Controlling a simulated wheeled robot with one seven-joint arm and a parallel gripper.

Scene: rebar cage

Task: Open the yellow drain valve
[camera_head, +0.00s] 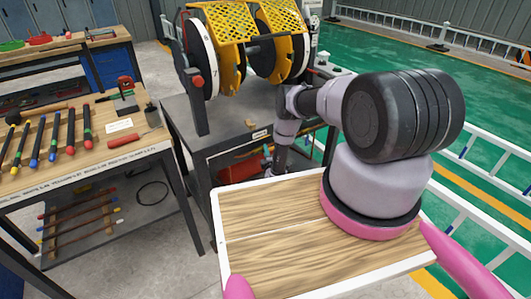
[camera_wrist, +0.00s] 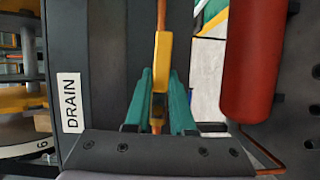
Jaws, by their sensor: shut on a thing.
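In the wrist view, the yellow drain valve handle (camera_wrist: 162,60) stands in line with an orange pipe or rod at the picture's top middle. My gripper (camera_wrist: 160,92) has its two teal fingers on either side of the handle's lower part and is shut on it. A white label reading DRAIN (camera_wrist: 69,103) is on the dark panel to the left. The head view does not show the valve or my gripper. My arm reaches down behind the wooden tray, beside the grey machine bench.
A red cylinder (camera_wrist: 252,60) is close on the right in the wrist view. In the head view, a grey bench (camera_head: 200,125) carries a machine with yellow guards (camera_head: 228,22). A wooden workbench (camera_head: 75,150) with tools stands left. Green floor lies to the right.

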